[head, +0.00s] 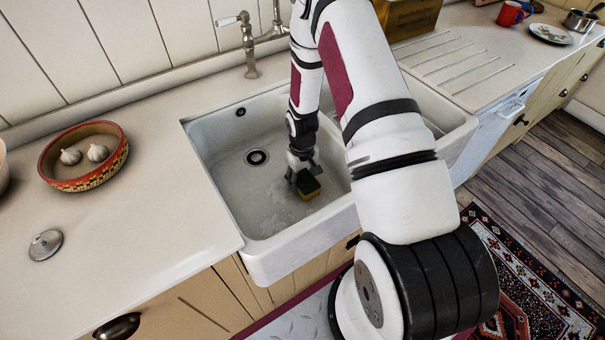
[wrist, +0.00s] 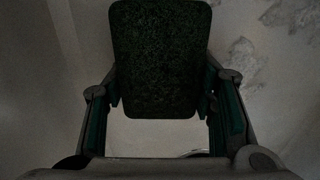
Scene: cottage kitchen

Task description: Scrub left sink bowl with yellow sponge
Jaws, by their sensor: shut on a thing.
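The left sink bowl (head: 225,160) is white, with a dark drain and greyish smudges on its floor. My gripper (head: 305,178) reaches down into this bowl and is shut on the yellow sponge (head: 308,188), which has a dark green pad. In the wrist view the sponge's dark green face (wrist: 160,60) sits between the two fingers of my gripper (wrist: 160,105). My arm hides part of the bowl's right side.
A brass tap (head: 250,45) stands behind the sink. A patterned bowl with garlic (head: 120,160) and a small metal lid (head: 45,245) are on the left counter. A wooden box (head: 410,18), red mug (head: 510,14) and plate (head: 551,34) are at the right.

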